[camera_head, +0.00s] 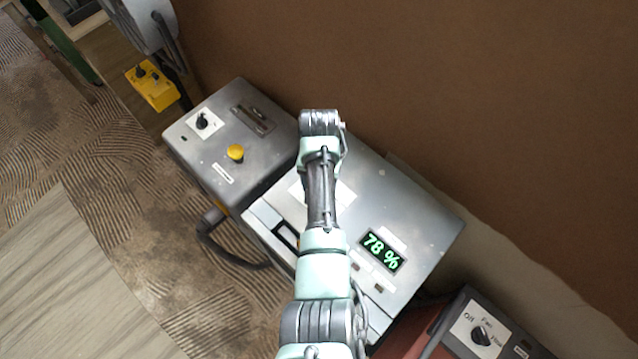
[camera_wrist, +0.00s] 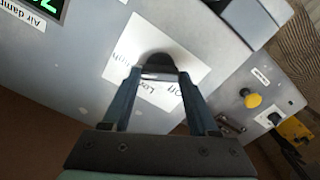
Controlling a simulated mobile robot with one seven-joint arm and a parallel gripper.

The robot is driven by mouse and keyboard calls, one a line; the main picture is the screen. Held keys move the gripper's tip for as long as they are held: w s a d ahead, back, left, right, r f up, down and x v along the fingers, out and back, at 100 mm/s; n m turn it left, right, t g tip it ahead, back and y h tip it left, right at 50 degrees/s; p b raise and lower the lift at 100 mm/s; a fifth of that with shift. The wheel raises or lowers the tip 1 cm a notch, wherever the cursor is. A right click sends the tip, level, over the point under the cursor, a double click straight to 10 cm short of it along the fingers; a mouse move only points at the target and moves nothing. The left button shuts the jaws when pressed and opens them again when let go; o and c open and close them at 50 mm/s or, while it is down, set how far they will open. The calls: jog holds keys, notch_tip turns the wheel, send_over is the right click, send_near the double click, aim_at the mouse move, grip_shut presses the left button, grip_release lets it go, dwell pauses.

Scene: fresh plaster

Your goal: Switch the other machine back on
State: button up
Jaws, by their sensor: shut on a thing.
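The middle grey machine (camera_head: 410,205) has a lit green display (camera_head: 380,250) reading 78 %. In the wrist view a white plate (camera_wrist: 118,55) on its top carries upside-down words, among them Off and Low. A dark rotary knob (camera_wrist: 157,60) sits on this plate. My gripper (camera_wrist: 158,75) is shut on the knob, one finger on each side. Which word the knob points to cannot be told. In the head view my arm hides the knob and gripper.
A grey machine (camera_head: 215,160) with a yellow button (camera_head: 236,152) and a black switch (camera_head: 203,122) stands close on the left. A machine with an Off/Fan/Heat dial (camera_head: 481,335) is at lower right. A yellow box (camera_head: 155,88) is at upper left. A brown wall is behind.

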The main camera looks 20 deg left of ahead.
jog(key=o, duration=1.4)
jog(key=shift+r, duration=0.15)
notch_tip(320, 180, up, 13)
jog(key=shift+f+b, duration=0.1)
jog(key=shift+b, duration=0.65)
